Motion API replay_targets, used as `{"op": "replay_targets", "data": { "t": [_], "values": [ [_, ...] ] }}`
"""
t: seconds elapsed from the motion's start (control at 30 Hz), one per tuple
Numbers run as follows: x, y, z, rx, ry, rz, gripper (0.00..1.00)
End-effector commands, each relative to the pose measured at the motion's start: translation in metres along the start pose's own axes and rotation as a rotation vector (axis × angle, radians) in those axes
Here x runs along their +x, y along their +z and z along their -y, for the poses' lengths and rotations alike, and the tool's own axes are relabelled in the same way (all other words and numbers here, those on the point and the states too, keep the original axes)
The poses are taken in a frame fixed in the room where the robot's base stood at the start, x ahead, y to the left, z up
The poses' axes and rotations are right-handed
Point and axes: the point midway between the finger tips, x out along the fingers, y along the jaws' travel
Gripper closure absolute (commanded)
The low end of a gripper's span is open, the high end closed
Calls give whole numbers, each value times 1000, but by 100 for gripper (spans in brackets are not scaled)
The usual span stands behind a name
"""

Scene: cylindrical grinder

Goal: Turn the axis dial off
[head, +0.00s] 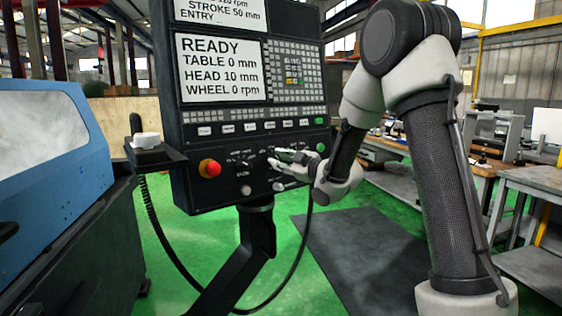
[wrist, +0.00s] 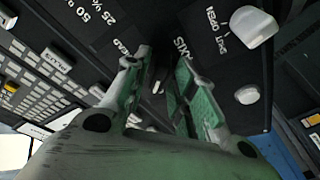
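My gripper (head: 278,168) is at the lower part of the black control panel (head: 262,178), on its right side. In the wrist view my gripper (wrist: 163,62) has its two green-padded fingers apart, with their tips close to the panel beside the AXIS label (wrist: 181,46). A small pale piece (wrist: 158,88) shows between the fingers; I cannot tell whether it is the axis dial. The dial's setting is hidden, and I cannot tell whether the fingers touch it.
A white knob (wrist: 253,27) marked SHUT and OPEN and a pale round button (wrist: 247,95) are nearby. A red stop button (head: 209,168) is at the panel's lower left. The screen (head: 220,68) reads READY, wheel 0 rpm.

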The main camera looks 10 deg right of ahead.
Motion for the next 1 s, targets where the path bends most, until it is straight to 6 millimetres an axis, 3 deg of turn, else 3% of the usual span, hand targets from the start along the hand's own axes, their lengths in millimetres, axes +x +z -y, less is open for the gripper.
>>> {"op": "replay_targets", "data": {
  "t": [0.3, 0.43, 0.8, 1.0],
  "values": [
    [0, 0, 0, 0, 1, -1, 64],
    [-10, 0, -1, 1, 3, 0, 64],
    [-88, 1, -1, 1, 4, 2, 64],
    [-115, 0, -1, 0, 2, 1, 64]
  ]
}}
